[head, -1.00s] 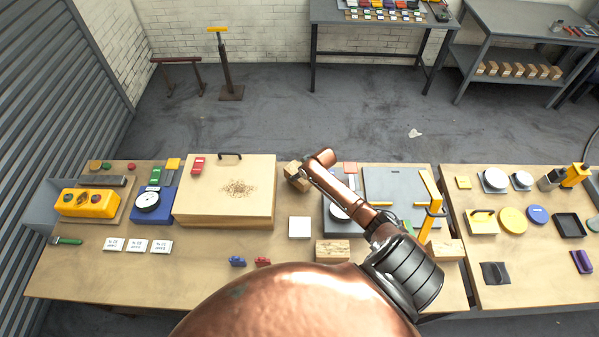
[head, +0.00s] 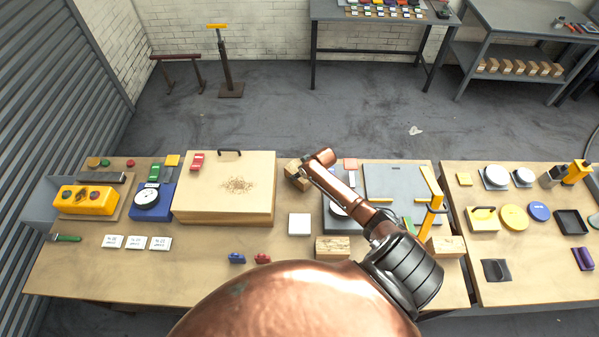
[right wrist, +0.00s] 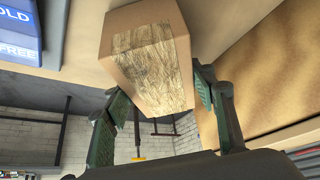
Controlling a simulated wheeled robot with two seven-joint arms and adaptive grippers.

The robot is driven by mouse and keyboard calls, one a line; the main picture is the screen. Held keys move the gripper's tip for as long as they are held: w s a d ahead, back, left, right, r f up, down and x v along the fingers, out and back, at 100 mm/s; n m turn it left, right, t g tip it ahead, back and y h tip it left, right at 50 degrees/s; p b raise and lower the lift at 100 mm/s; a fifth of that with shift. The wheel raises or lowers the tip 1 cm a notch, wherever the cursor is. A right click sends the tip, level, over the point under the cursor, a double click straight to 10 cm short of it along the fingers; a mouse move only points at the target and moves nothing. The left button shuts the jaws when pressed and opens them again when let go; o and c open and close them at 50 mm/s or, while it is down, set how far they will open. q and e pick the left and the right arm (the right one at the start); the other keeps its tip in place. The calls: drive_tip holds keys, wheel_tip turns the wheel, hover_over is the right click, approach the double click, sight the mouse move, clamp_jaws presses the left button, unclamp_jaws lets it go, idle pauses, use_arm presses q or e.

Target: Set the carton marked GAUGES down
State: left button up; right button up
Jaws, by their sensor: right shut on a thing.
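A brown carton (head: 293,176) is just right of the large wooden box, toward the back of the table, partly hidden by my right arm. In the right wrist view the carton (right wrist: 150,65) sits between the two green-padded fingers of my right gripper (right wrist: 162,106), which is shut on it. That view is upside down, and the carton is close to the table top; I cannot tell whether it touches. No GAUGES marking is readable on the faces I see. My left gripper is not in view.
The large wooden box (head: 225,205) stands close beside the held carton. A white square (head: 299,223) and a wood-grained block (head: 333,247) lie in front. A grey plate (head: 395,183) and yellow post (head: 430,205) are to the right. Bare table shows between box and white square.

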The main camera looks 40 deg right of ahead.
drive_tip(key=shift+f, duration=0.1)
idle(0.6)
drive_tip(key=o, duration=1.8)
drive_tip(key=shift+f, duration=0.1)
drive_tip(key=shift+s, duration=0.1)
drive_tip(key=v, duration=1.2)
clamp_jaws()
